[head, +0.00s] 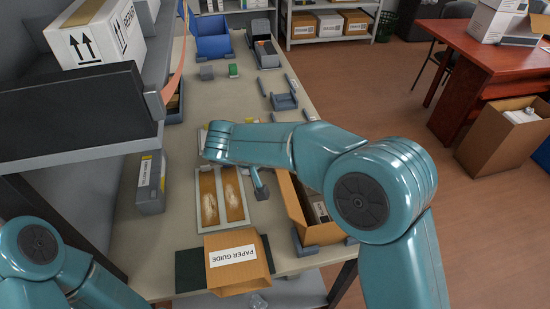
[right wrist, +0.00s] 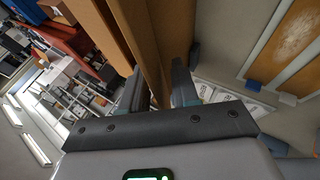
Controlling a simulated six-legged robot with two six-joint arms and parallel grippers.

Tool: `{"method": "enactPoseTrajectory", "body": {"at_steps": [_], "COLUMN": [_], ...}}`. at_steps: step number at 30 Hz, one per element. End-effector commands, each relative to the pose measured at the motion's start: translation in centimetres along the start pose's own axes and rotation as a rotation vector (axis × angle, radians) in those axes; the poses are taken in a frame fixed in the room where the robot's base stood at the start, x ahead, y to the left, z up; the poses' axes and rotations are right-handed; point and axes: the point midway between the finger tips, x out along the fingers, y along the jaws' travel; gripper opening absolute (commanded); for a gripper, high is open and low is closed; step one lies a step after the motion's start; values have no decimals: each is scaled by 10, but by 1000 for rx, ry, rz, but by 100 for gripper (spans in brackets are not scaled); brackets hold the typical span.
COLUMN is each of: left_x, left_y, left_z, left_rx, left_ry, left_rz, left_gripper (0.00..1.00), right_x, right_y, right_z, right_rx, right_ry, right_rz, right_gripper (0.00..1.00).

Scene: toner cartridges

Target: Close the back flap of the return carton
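The open brown return carton (head: 297,218) stands near the table's right edge with a dark, labelled item inside. My right forearm hides its far end, so I cannot make out the back flap in the head view. My right gripper (head: 260,188) is mostly hidden under its own arm, just left of the carton. In the right wrist view, its two fingers (right wrist: 158,92) are apart, and a brown cardboard panel (right wrist: 153,45) shows between and beyond them. I cannot tell whether they touch it. My left arm is at lower left, with its gripper out of view.
A pale tray (head: 221,229) with two brown panels lies left of the carton. A "PAPER GUIDE" box (head: 237,275) stands in front. A grey cartridge box (head: 150,183) is at left, and a blue bin (head: 212,46) at the back. A shelf overhangs the left side.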

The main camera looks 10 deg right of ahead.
Motion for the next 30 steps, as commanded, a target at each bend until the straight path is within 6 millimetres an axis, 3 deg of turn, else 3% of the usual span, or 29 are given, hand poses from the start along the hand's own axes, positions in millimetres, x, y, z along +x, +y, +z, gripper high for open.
{"method": "enactPoseTrajectory", "body": {"at_steps": [8, 9, 11, 30], "left_x": [0, 0, 0, 0], "left_y": [0, 0, 0, 0], "left_z": [0, 0, 0, 0], "left_rx": [0, 0, 0, 0], "left_ry": [0, 0, 0, 0], "left_rz": [0, 0, 0, 0], "left_gripper": [99, 99, 99, 99], "right_x": [3, 3, 3, 3], "right_y": [0, 0, 0, 0], "right_z": [-2, -2, -3, -4], "right_rx": [0, 0, 0, 1], "right_ry": [1, 1, 1, 2], "right_rz": [0, 0, 0, 0], "right_gripper": [30, 17, 0, 0]}}
